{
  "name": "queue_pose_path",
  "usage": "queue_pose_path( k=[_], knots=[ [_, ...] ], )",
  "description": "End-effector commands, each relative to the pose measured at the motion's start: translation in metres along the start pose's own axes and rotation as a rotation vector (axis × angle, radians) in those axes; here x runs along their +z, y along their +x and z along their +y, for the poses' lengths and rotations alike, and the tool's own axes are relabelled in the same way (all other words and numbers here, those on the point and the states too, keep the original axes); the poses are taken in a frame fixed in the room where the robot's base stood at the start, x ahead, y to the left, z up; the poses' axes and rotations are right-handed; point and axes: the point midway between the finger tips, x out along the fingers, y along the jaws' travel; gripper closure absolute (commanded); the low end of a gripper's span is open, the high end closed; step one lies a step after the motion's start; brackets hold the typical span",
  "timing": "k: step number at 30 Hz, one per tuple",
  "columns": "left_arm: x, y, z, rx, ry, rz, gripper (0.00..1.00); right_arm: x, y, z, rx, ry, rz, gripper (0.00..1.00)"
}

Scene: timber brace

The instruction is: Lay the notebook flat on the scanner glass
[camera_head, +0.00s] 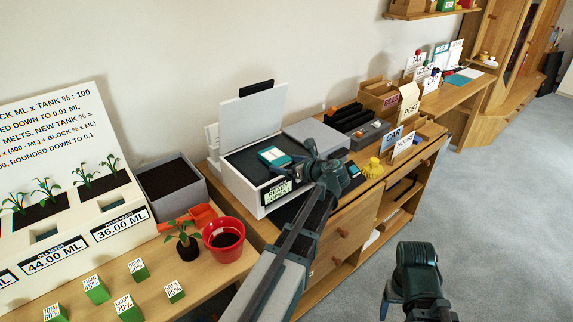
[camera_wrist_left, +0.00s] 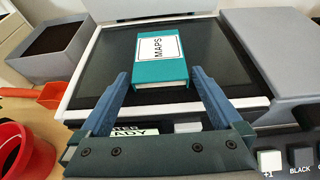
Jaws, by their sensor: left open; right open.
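The notebook (camera_wrist_left: 159,60) is a teal book with a white label reading "MAPS". It lies flat on the dark scanner glass (camera_wrist_left: 205,45); in the head view the notebook (camera_head: 273,156) shows on the glass beside my left gripper. The scanner's grey lid (camera_head: 250,112) stands raised at the back. My left gripper (camera_wrist_left: 158,85) is open, its two blue fingers apart at the near corners of the notebook; I cannot tell whether they touch it. In the head view my left gripper (camera_head: 305,165) is over the scanner's front. My right gripper (camera_head: 392,298) is low in the head view, away from the scanner.
A grey planter box (camera_wrist_left: 45,50), an orange scoop (camera_wrist_left: 40,96) and a red pot (camera_wrist_left: 22,150) stand left of the scanner. A grey flat box (camera_head: 318,137) and dark trays (camera_head: 350,117) are to its right. Labelled card boxes (camera_head: 400,142) stand further right.

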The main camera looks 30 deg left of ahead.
Motion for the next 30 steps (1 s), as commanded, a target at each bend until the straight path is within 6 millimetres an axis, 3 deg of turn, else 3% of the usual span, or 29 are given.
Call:
queue_pose_path(
  k=[5,18,24,30],
  knots=[
    [0.005,-0.019,0.000,-0.003,0.002,0.000,0.00,0.001,-0.012,0.001,0.000,0.000,0.000,0.27],
    [0.005,-0.103,0.000,-0.003,0.001,0.000,0.00,0.003,-0.043,0.004,0.000,0.000,0.000,0.27],
    [0.004,-0.119,0.000,-0.001,0.001,0.000,0.00,0.003,-0.048,0.005,0.000,0.000,0.000,0.27],
    [0.003,-0.121,0.000,0.000,0.000,0.000,0.00,0.003,-0.048,0.005,0.000,0.000,0.000,0.27]
  ],
)
